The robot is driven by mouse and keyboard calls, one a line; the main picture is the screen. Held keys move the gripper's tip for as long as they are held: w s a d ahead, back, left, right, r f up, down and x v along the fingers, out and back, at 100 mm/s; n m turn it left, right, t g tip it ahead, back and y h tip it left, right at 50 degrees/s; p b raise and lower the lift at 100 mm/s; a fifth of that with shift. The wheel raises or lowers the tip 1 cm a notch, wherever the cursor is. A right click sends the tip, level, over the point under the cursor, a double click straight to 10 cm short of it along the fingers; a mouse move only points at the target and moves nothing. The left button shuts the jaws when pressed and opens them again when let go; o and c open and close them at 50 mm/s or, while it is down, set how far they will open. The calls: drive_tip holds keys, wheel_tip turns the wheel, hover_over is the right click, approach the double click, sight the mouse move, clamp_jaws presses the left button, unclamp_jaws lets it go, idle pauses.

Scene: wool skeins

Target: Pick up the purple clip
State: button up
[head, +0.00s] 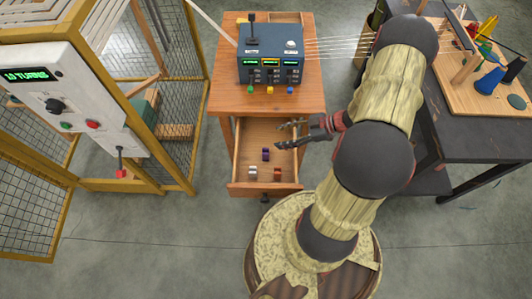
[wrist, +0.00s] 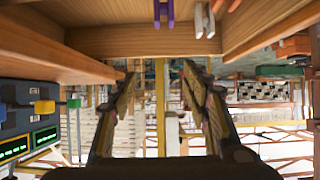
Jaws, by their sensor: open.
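In the wrist view the purple clip (wrist: 164,12) shows at the top edge, partly cut off. My gripper (head: 282,136) is open and empty, reaching over the drawer from its right side. In the head view its fingertips lie just above and right of the clip. In the wrist view my gripper (wrist: 159,75) has its two fingers apart, with the clip beyond the tips and not between them.
A white clip (head: 252,171) and a reddish-brown clip (head: 277,174) stand nearer the drawer front. A blue control box (head: 270,53) sits on the cabinet top above the drawer. A caged machine (head: 160,110) is at left, a dark table (head: 462,140) at right.

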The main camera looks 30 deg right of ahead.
drive_tip(key=b, duration=0.3)
approach(266, 152)
drive_tip(key=shift+w+a+f, duration=0.2)
drive_tip(key=shift+a, duration=0.35)
drive_tip(key=shift+w+a+f, duration=0.15)
drive_tip(key=shift+a+f, duration=0.05)
drive_tip(key=shift+a, duration=0.35)
drive_tip(key=shift+w+a+f, duration=0.1)
drive_tip(key=shift+w+a, duration=0.25)
drive_tip(key=shift+a, duration=0.15)
drive_tip(key=shift+b+x, duration=1.15)
drive_tip(key=shift+x, duration=1.8)
drive_tip(key=shift+a, duration=0.1)
drive_tip(key=c, duration=0.3)
drive_tip(key=c, duration=0.7)
drive_tip(key=shift+r, duration=0.2)
drive_tip(key=shift+c, duration=0.3)
